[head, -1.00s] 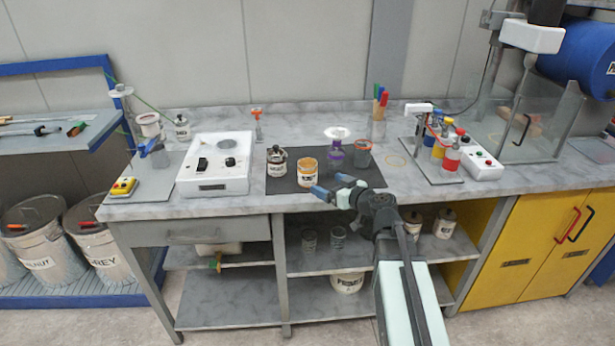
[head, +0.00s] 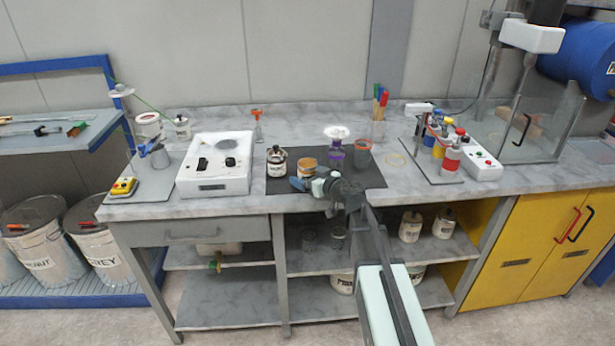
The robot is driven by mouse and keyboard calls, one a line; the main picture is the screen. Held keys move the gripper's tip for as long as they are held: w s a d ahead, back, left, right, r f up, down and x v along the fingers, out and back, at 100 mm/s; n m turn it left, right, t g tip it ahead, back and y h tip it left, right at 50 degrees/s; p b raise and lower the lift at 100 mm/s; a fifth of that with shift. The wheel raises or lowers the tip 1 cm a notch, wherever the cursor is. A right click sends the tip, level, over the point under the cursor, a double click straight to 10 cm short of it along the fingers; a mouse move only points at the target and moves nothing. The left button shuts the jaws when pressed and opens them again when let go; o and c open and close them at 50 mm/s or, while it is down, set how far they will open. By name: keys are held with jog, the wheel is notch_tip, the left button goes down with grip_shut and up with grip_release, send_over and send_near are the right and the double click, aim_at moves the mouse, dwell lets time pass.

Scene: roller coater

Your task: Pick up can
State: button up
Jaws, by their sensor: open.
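Two cans stand upright on the dark mat (head: 290,184) on the bench. One is a dark-topped can with a pale label (head: 276,163). The other is an open-topped can with an orange-brown inside and a pale label (head: 307,164), just right of it. My gripper (head: 311,182) is open at the front edge of the mat, in front of the orange-brown can. It hides the lower part of that can. Whether they touch cannot be told. Nothing shows between the fingers.
A purple-banded jar with a white funnel (head: 336,143) and a dark cup with an orange rim (head: 362,154) stand close on the right. A white machine (head: 215,165) stands left of the mat. Several more cans (head: 410,227) stand on the shelf below.

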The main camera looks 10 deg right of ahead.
jog(key=shift+w+a+f, duration=0.1)
jog(key=shift+w, duration=0.15)
jog(key=c, duration=1.2)
